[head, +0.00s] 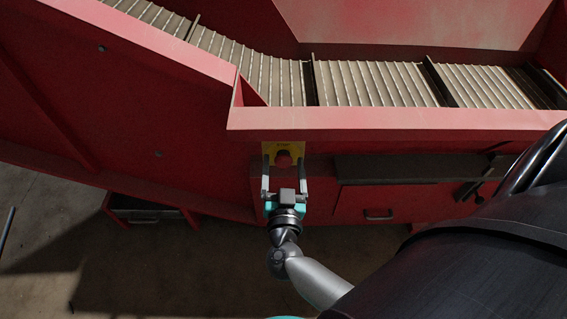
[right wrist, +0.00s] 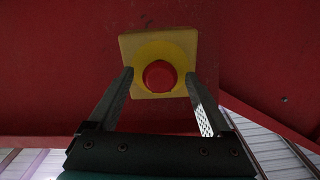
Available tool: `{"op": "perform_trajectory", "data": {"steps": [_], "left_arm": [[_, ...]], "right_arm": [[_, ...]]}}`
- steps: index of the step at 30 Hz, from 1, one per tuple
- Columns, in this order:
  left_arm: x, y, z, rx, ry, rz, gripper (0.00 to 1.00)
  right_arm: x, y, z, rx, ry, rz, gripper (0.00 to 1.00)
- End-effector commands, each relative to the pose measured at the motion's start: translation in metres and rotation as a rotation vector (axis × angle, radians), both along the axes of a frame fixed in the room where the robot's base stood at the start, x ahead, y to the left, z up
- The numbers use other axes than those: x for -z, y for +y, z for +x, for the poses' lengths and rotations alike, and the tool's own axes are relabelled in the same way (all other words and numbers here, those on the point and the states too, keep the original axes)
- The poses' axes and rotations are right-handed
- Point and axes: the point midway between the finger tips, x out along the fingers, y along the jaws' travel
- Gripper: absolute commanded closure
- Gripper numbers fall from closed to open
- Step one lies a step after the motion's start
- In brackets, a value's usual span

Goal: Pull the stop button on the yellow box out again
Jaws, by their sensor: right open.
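The yellow box (head: 268,148) is mounted on the red machine wall just under the conveyor's front rim. Its round red stop button (head: 284,158) shows between the fingers of my right gripper (head: 284,162). In the right wrist view the button (right wrist: 159,75) sits in a yellow ring on the yellow box (right wrist: 135,47). My right gripper (right wrist: 160,90) is open, one finger to each side of the button, with a visible gap on both sides. Whether the fingertips reach past the button's rim I cannot tell. My left gripper is not in view.
The red conveyor rim (head: 400,120) juts out above the box, with the slatted belt (head: 370,83) behind it. A dark ledge (head: 400,167) and a drawer with a handle (head: 379,215) lie to the right. An open drawer (head: 145,212) is at the lower left.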

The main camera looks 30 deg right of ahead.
Motion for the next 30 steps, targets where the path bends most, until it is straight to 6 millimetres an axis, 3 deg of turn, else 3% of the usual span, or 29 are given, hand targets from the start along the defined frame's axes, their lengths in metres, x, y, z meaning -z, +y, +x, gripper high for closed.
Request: {"op": "perform_trajectory", "data": {"steps": [2, 24, 30], "left_arm": [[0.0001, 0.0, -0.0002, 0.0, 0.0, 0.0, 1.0], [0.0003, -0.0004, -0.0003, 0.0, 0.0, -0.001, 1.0], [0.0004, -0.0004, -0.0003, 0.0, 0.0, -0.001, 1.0]], "right_arm": [[0.0, -0.0001, -0.0001, 0.0, 0.0, 0.0, 0.17], [0.0, -0.0003, 0.0001, 0.0, -0.001, 0.001, 1.0], [-0.0001, -0.0003, 0.0001, 0.001, 0.0, 0.001, 1.0]]}}
